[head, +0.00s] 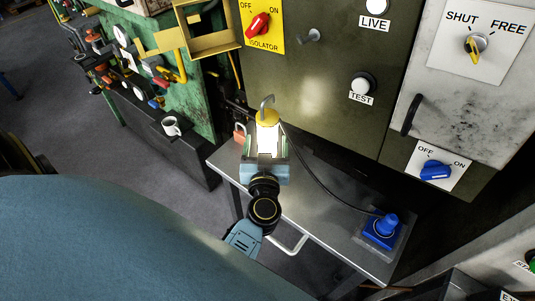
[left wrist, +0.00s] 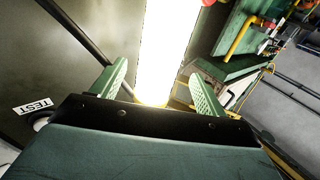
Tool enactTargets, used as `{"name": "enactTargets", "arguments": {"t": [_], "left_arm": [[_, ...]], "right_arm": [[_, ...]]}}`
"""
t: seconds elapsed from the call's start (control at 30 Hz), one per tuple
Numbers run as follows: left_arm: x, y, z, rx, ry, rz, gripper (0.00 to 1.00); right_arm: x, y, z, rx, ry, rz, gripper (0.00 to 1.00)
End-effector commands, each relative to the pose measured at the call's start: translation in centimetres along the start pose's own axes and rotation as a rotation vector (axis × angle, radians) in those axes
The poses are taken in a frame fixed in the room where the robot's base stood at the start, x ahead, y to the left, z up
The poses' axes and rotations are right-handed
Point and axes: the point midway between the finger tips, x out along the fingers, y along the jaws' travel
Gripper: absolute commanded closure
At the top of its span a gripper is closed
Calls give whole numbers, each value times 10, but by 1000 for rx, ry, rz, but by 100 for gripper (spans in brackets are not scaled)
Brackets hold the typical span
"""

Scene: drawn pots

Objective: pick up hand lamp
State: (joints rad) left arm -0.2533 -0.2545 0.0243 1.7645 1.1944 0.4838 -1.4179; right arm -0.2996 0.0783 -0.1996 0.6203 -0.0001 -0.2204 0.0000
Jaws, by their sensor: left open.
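The hand lamp (head: 268,118) has a yellow top with a grey hook and a glowing white body. It appears above the grey metal bench, and its lower end is hidden by my gripper. My left gripper (head: 267,143) is open, with one finger on either side of the lit body. In the left wrist view the bright lamp (left wrist: 168,45) rises between the green fingers of the left gripper (left wrist: 160,72), with a gap on the right side. I cannot tell whether the left finger touches it. My right gripper is not in view.
A dark cable runs from near the lamp to a blue plug (head: 384,230) on the metal bench (head: 310,207). Green cabinets with switches (head: 340,55) stand close behind. A red padlock (head: 240,131) is left of the lamp.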

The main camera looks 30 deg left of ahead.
Motion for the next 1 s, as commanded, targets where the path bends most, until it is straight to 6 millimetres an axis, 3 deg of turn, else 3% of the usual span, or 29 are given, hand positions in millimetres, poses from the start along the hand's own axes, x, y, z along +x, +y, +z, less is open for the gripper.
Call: {"name": "enactTargets", "arguments": {"t": [0.17,0.5,0.77,1.0], "left_arm": [[12,0,-1,-1,1,1,26],[57,2,-3,0,2,2,26],[60,2,-3,0,0,1,26],[60,2,-3,0,0,1,54]], "right_arm": [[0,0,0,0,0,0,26],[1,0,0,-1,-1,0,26],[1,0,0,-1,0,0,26],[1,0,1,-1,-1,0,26]]}}
